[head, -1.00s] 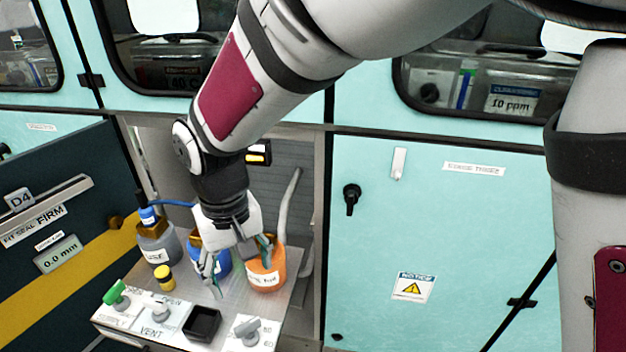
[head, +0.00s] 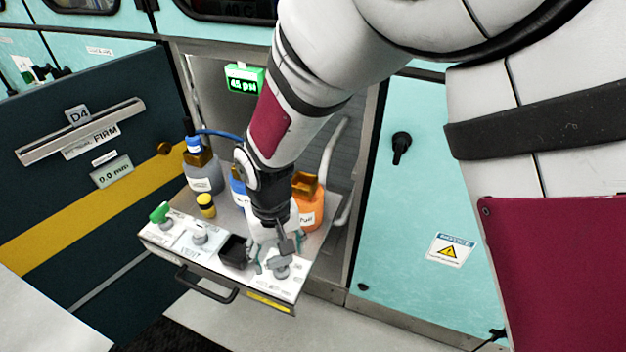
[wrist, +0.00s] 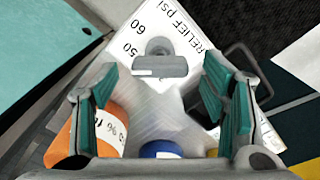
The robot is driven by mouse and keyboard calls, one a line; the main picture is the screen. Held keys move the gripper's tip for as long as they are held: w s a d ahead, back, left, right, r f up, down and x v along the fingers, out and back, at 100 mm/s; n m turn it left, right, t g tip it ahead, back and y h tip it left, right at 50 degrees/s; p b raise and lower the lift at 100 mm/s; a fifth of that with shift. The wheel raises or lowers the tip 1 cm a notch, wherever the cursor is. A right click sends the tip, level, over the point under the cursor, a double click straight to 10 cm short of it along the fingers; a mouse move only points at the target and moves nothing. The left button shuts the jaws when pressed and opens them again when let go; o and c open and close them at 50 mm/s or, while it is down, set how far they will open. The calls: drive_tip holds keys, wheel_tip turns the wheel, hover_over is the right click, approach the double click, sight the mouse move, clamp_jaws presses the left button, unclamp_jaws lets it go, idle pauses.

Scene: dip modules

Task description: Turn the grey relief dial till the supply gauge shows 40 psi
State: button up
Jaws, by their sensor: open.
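The grey relief dial (head: 281,266) sits on the white panel at the front right of the drawer. In the wrist view the dial (wrist: 160,60) lies ahead of and between my fingers, beside the printed 50 and 60 and the words RELIEF psi. My gripper (head: 277,260) is just over the dial, pointing down; its teal-padded fingers (wrist: 160,92) are apart with nothing between the pads, and contact with the dial cannot be told. The supply gauge (head: 245,79) is a green display that appears to read 45 psi.
Grey (head: 203,175), blue (head: 239,187) and orange (head: 307,205) bottles stand behind the dial. A black square tray (head: 235,252), a vent knob (head: 199,236) and a green supply handle (head: 160,212) are to its left. An open dark door (head: 80,190) is at the left.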

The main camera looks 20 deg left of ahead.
drive_tip(key=shift+f, duration=0.6)
drive_tip(key=c, duration=1.1)
drive_tip(key=n, duration=0.4)
drive_tip(key=shift+c, duration=0.2)
drive_tip(key=o, duration=1.1)
drive_tip(key=shift+o, duration=0.2)
